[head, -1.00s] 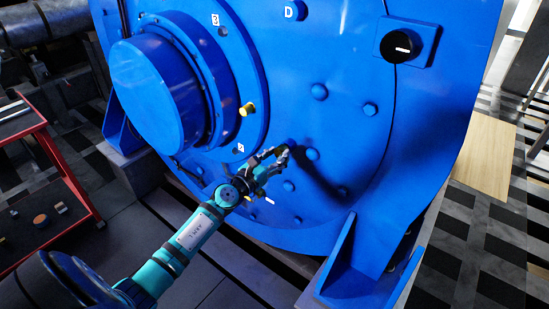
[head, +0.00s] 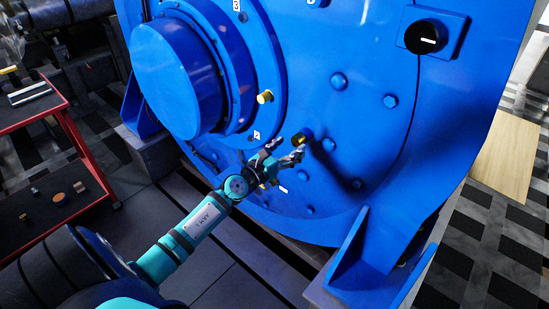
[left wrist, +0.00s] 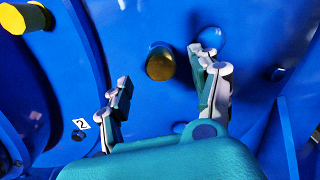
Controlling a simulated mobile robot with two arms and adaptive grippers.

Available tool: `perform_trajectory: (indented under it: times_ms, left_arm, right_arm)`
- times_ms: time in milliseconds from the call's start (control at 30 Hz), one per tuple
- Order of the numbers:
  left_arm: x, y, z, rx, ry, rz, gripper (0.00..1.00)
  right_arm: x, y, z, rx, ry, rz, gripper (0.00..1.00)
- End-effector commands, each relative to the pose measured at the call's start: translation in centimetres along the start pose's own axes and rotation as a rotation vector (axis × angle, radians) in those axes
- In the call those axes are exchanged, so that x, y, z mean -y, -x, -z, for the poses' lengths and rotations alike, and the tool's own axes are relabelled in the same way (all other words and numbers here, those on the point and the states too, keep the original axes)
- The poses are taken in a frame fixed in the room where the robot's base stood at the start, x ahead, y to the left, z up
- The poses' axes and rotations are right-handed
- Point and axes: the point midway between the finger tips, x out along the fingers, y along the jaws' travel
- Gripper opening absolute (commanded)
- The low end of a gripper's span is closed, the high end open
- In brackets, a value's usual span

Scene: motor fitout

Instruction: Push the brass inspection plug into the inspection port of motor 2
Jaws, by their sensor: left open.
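The brass inspection plug (head: 304,137) stands in the blue end face of the motor (head: 350,130), right of the flange. It also shows in the left wrist view (left wrist: 160,64) as a round brass end with a dark rim. It seems to stick out a little; how deep it sits I cannot tell. My left gripper (head: 285,150) is open and empty, just below and in front of the plug, apart from it. In the left wrist view the fingers (left wrist: 162,75) are spread on either side below the plug. My right gripper is not in view.
A second brass piece (head: 265,97) sticks out of the flange; labels "2" (head: 257,134) and "3" mark the flange. Blue bolt heads (head: 338,81) stud the face. A black knob (head: 426,37) is at upper right. A red cart (head: 75,130) with small parts stands at left.

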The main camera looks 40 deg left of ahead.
Motion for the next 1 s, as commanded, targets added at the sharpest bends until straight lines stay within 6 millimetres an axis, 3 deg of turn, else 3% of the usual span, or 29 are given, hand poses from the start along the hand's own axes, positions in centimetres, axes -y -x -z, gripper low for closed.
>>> perform_trajectory:
  times_ms: [200, 433, 600, 1000]
  left_arm:
    - [0.1, 4.9, 0.2, -0.003, 0.001, 0.002, 0.64]
    - [0.1, 8.4, 0.1, 0.0, 0.005, 0.0, 0.64]
    - [0.1, 9.4, 0.0, 0.001, 0.001, 0.001, 0.64]
    - [0.1, 9.5, 0.0, 0.001, 0.0, 0.001, 0.64]
  right_arm:
    - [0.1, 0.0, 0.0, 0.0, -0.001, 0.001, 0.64]
    - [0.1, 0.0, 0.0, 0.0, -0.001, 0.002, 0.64]
    - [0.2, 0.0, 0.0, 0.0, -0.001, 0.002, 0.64]
    - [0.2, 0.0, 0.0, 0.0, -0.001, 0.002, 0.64]
